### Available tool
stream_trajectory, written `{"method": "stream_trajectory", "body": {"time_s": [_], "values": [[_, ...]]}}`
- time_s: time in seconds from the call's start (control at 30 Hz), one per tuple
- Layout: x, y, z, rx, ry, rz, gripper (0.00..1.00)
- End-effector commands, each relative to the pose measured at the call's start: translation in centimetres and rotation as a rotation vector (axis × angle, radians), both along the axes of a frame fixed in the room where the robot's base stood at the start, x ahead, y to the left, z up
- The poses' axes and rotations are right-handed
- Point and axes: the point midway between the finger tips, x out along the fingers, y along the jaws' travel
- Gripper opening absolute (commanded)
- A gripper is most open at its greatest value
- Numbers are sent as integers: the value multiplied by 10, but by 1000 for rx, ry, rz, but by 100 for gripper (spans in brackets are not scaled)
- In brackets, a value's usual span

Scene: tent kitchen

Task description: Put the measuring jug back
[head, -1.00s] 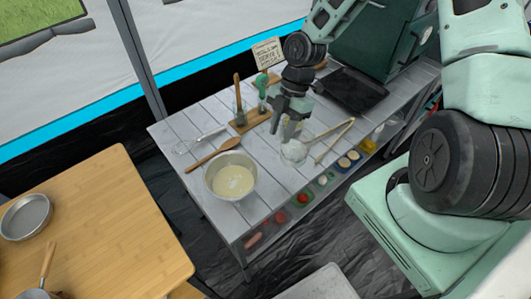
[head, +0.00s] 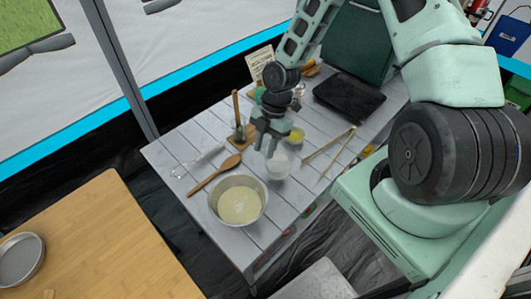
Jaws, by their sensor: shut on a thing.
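The measuring jug (head: 278,166) looks like a clear vessel with a whitish lower part. It is directly below my gripper (head: 270,146), over the middle of the grey slatted table (head: 205,145). My gripper points down and is shut on the jug's upper part. The exact grip is small and partly hidden by the fingers. I cannot tell whether the jug's base touches the table.
A bowl of pale batter (head: 239,201) stands front left of the jug. A wooden spoon (head: 214,175) and whisk (head: 198,160) lie left. A small yellow-filled container (head: 296,136) stands behind right, wooden tongs (head: 330,150) lie right, and a black tray (head: 349,96) is behind.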

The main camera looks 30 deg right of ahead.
Motion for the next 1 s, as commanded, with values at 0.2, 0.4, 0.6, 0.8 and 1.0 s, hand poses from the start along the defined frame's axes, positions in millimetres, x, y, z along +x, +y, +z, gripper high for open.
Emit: {"method": "stream_trajectory", "body": {"time_s": [0.2,0.4,0.6,0.8,1.0], "values": [[-1,1,-29,0,2,1,0],[0,0,-37,-1,0,1,0],[0,0,-38,-1,1,0,0],[0,0,-39,-1,1,0,56],[0,0,-38,-1,1,0,56]]}}
